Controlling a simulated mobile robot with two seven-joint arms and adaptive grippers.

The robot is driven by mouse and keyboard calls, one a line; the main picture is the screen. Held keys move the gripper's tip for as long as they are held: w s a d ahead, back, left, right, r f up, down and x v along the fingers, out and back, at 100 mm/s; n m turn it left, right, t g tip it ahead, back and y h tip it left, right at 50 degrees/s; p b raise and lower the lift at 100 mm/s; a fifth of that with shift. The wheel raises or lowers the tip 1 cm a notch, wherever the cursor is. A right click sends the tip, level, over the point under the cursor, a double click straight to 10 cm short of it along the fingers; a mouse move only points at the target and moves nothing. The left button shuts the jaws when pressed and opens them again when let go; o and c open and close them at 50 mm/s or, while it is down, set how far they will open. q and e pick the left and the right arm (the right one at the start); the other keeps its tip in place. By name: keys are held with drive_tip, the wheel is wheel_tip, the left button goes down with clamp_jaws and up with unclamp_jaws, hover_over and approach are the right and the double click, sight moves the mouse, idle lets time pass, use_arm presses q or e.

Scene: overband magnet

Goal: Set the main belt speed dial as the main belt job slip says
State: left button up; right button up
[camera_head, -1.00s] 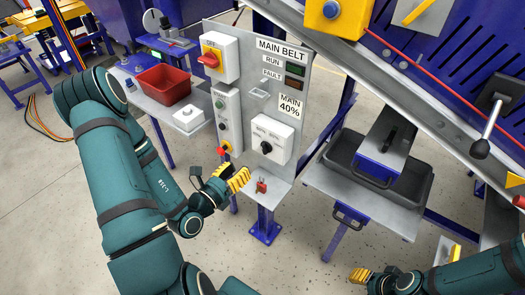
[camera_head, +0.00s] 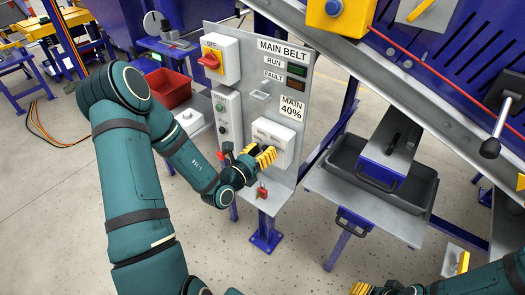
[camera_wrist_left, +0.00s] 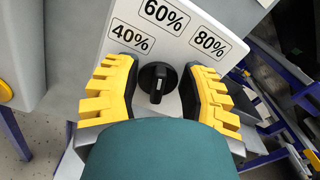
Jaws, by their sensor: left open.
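The main belt speed dial (camera_wrist_left: 157,82) is a black knob on a white box, with 40%, 60% and 80% marks around it in the left wrist view. Its white line runs roughly up and down, slightly tilted. The white dial box (camera_head: 285,139) also shows in the head view, where my gripper covers the knob. The job slip (camera_head: 291,107) above it reads MAIN 40%. My left gripper (camera_head: 262,158) is open, its yellow fingers (camera_wrist_left: 158,92) on either side of the knob, with gaps visible. My right gripper (camera_head: 362,289) is at the bottom edge, its jaws unclear.
The panel also carries a red switch (camera_head: 209,60), a push-button box (camera_head: 227,117) and RUN and FAULT lamps. A black tray (camera_head: 345,160) stands to the right, a red bin (camera_head: 168,88) to the left.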

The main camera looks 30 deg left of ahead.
use_arm(q)
clamp_jaws()
drive_tip(key=shift+a+r+n+p, duration=0.1)
drive_tip(key=shift+n+p, duration=0.6)
drive_tip(key=shift+p, duration=0.25)
drive_tip(key=shift+a+f+n+p, duration=0.1)
drive_tip(key=shift+f+n+p, duration=0.1)
drive_tip(key=shift+n+p, duration=1.35)
drive_tip(key=shift+a+f+n+p, duration=0.1)
drive_tip(key=shift+f+n+p, duration=0.05)
drive_tip(key=shift+n+p, duration=1.35)
